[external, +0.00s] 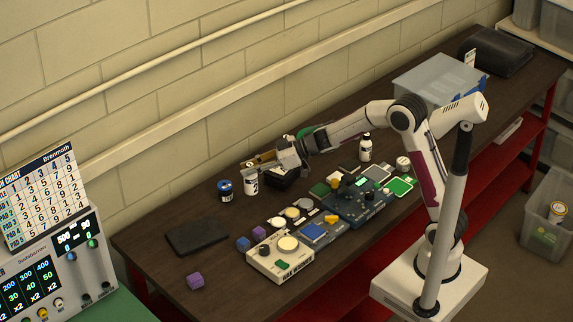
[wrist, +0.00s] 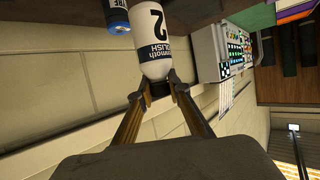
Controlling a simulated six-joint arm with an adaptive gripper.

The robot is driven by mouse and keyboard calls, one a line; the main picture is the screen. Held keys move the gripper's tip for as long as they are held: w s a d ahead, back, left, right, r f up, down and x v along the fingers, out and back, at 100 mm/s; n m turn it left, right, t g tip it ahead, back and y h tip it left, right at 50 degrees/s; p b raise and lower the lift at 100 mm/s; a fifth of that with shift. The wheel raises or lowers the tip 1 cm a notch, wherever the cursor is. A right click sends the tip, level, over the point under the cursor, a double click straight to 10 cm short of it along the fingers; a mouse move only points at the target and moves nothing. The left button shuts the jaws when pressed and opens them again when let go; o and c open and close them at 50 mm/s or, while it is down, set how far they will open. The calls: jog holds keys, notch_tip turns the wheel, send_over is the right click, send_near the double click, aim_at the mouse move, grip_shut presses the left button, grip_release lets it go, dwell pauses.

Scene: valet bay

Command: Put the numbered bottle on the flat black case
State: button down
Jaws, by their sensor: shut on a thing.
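The numbered bottle (external: 251,186) is white with a dark band and a "2". It shows upside down in the wrist view (wrist: 152,42), with its black cap between the fingertips. My gripper (external: 256,166) is shut on the cap from above; its fingertips also show in the wrist view (wrist: 159,86). The bottle looks upright in the external view; I cannot tell whether its base touches the table. The flat black case (external: 197,236) lies on the table to the left of and nearer than the bottle, with nothing on it.
A blue can (external: 225,190) stands just left of the bottle; it also shows in the wrist view (wrist: 115,14). A beige device (external: 280,262) and circuit boards (external: 360,203) fill the table's front middle.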

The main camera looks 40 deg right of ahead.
jog(key=a+n+g+y, duration=0.1)
jog(key=a+n, duration=0.1)
jog(key=a, duration=1.7)
jog(key=shift+w+a+r+m+t+h, duration=0.4)
jog(key=shift+w+a+r+m, duration=0.3)
jog(key=shift+w+r, duration=0.2)
jog(key=shift+w+a+r+m+t+h, duration=0.35)
jog(key=shift+w+a+r+m, duration=0.25)
jog(key=shift+w+a+r, duration=0.25)
jog(key=shift+d, duration=0.1)
jog(key=shift+f, duration=0.15)
notch_tip(320, 180, down, 6)
jog(key=shift+f, duration=0.1)
jog(key=shift+f, duration=1.75)
